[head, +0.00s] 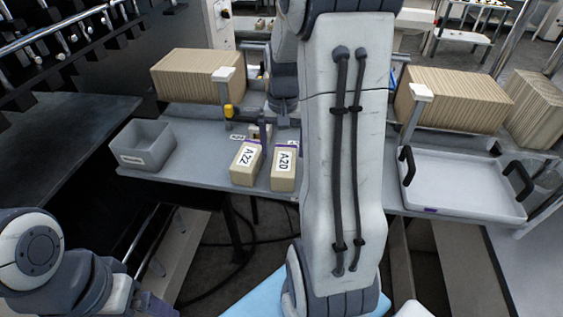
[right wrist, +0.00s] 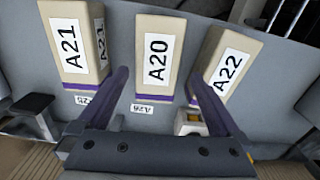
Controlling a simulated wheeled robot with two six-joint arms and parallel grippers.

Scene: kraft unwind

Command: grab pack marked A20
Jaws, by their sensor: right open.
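The pack marked A20 (head: 284,168) is a tan box with a white label and a purple band, standing on the grey table. In the right wrist view, A20 (right wrist: 158,50) lies between the two fingers of my right gripper (right wrist: 159,76), which is open. A22 (head: 246,162) stands beside A20, and A22 also shows in the right wrist view (right wrist: 228,65). A21 (right wrist: 75,40) is on the other side; my right arm hides it in the head view. My left gripper is not visible.
A grey bin (head: 143,146) stands at the table's left, and a white tray (head: 463,185) with black handles at its right. Stacks of brown cardboard (head: 198,77) stand behind. A small post with a yellow part (head: 228,111) rises behind the packs.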

